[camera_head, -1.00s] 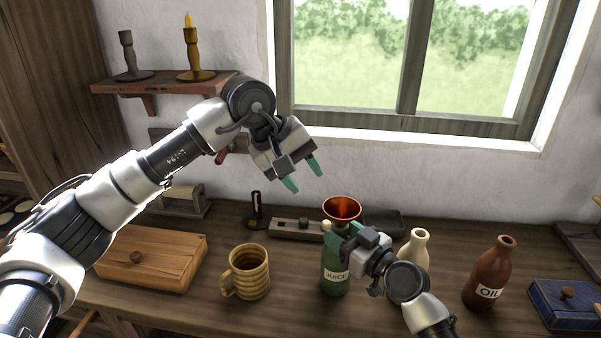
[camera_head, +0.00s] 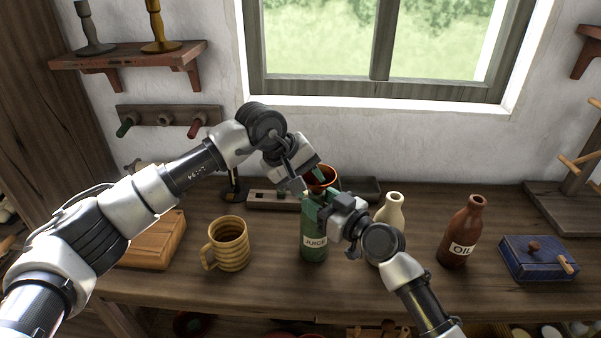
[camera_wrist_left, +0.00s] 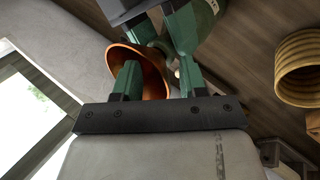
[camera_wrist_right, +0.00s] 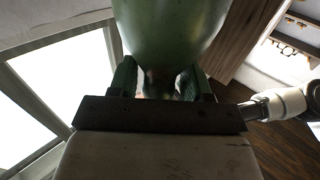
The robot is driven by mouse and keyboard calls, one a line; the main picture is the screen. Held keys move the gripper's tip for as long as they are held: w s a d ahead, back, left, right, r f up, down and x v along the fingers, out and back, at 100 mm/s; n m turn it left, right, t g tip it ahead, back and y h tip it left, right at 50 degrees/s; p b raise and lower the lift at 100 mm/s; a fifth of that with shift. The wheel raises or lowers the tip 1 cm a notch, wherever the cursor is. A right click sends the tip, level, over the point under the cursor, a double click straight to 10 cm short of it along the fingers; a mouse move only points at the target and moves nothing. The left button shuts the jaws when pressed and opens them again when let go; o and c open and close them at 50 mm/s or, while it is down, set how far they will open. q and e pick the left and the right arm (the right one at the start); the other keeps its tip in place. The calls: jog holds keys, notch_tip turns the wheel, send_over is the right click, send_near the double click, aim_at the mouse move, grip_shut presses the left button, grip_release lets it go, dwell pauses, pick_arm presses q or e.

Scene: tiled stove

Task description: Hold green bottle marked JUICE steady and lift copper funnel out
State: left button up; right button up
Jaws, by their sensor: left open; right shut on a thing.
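The green bottle marked JUICE (camera_head: 313,246) stands upright on the workbench. My right gripper (camera_head: 318,207) is shut on its upper part; the bottle (camera_wrist_right: 170,35) fills the space beyond the fingers in the right wrist view. The copper funnel (camera_head: 325,178) sits in the bottle's mouth, its spout hidden. My left gripper (camera_head: 308,181) is open at the funnel's rim. In the left wrist view the funnel's cone (camera_wrist_left: 153,75) lies between and behind the green fingers; I cannot tell whether they touch it.
A ribbed mug (camera_head: 230,245) stands left of the bottle. A cream bottle (camera_head: 391,212) stands close behind my right wrist, with a brown OIL bottle (camera_head: 462,232) and a blue box (camera_head: 540,258) further right. A wooden box (camera_head: 152,242) is at the left.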

pick_arm(q)
grip_shut()
dwell(0.5)
jog(key=shift+r, duration=2.35)
pick_arm(e)
jog(key=shift+f, duration=0.1)
pick_arm(q)
jog(key=shift+r, duration=0.1)
jog(key=shift+r, duration=1.9)
pick_arm(e)
jog(key=o, duration=1.3)
jog(key=shift+o, duration=0.2)
